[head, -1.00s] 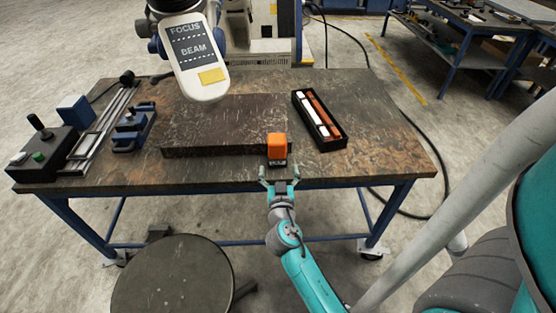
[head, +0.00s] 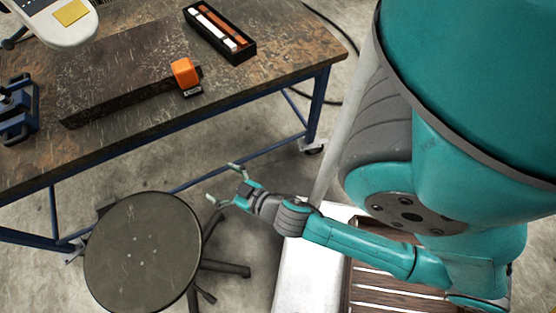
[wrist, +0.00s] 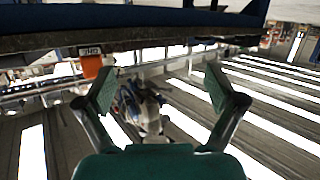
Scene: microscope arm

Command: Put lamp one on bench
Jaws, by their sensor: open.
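Lamp one is a small orange-topped block (head: 184,72) with a dark base and a pale label. It stands upright near the front edge of the bench (head: 265,62), at the right end of a dark slab. I cannot tell whether it rests on the slab's corner or just beside it. In the wrist view the lamp (wrist: 92,66) appears upside down, its label seeming to read ONE, beyond the left finger. My gripper (head: 224,184) is open and empty, in front of the bench and clear of the lamp. Its two fingers also show spread apart in the wrist view (wrist: 162,88).
A round stool (head: 143,250) stands on the floor left of my gripper. A black tray (head: 240,54) with white and brown bars lies behind the lamp. A blue fixture (head: 18,110) and the pale microscope head (head: 55,25) are at the left. The dark slab (head: 110,95) lies on the bench.

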